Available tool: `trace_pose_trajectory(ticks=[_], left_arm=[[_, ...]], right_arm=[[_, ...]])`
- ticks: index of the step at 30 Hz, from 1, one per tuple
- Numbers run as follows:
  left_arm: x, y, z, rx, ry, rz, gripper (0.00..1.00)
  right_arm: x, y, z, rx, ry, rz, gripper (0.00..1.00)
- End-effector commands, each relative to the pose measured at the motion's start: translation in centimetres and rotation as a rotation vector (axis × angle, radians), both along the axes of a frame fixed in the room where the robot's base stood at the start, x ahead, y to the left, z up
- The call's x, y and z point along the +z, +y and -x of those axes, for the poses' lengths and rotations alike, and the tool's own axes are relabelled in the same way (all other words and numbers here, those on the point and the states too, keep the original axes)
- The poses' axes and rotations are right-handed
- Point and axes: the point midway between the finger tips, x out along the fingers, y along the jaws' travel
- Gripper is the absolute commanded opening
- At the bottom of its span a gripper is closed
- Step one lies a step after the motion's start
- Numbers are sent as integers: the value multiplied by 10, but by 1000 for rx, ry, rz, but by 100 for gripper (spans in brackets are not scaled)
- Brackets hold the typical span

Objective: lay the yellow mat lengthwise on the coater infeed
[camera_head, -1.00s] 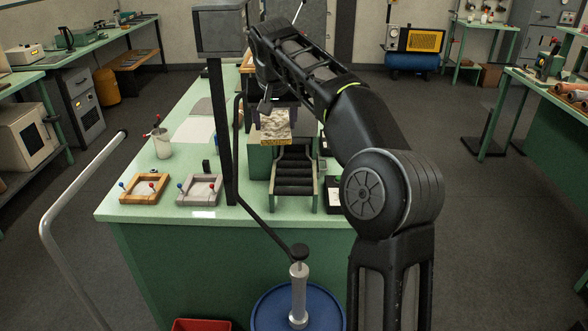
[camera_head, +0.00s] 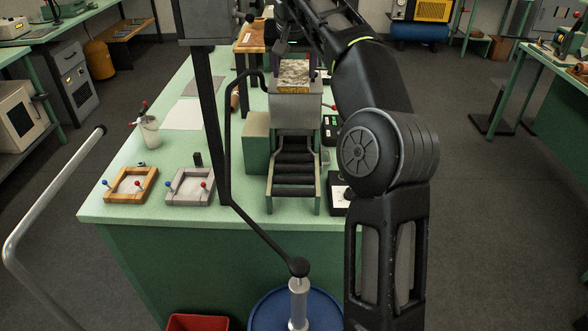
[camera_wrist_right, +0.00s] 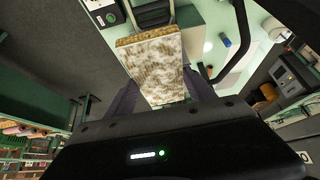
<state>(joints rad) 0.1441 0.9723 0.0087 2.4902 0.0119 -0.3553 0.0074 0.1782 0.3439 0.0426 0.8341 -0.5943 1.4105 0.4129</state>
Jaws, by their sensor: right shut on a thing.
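The mat (camera_head: 292,74) has a mottled cream-and-brown face and a yellow edge. My right gripper (camera_wrist_right: 160,98) is shut on its near end in the right wrist view, where the mat (camera_wrist_right: 158,62) extends away between the fingers. In the head view the mat is above the back of the coater, its long side running roughly in line with the infeed. The coater infeed (camera_head: 295,168) is a sloped bed of dark rollers between grey side rails, bare and in front of the mat. The gripper's fingers are mostly hidden in the head view. My left gripper is not in view.
A green block (camera_head: 256,139) stands left of the infeed. Wooden (camera_head: 131,185) and grey (camera_head: 190,186) frames with coloured pins lie on the green table (camera_head: 240,205), with a cup (camera_head: 150,132) behind. A dark post and bent bar rise left of the infeed.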

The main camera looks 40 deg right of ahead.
Motion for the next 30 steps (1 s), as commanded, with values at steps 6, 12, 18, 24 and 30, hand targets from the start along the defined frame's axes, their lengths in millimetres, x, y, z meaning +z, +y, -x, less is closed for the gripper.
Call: trace_pose_trajectory(ticks=[6,12,18,24,30], left_arm=[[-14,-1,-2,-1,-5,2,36],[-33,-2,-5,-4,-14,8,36],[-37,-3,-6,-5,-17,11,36],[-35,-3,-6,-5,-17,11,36],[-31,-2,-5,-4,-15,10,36]], right_arm=[[-18,0,0,0,1,-1,23],[-61,-1,1,0,4,-1,23],[-117,-1,2,0,5,0,23],[-174,0,1,1,6,-1,23],[-222,0,0,0,4,-2,23]])
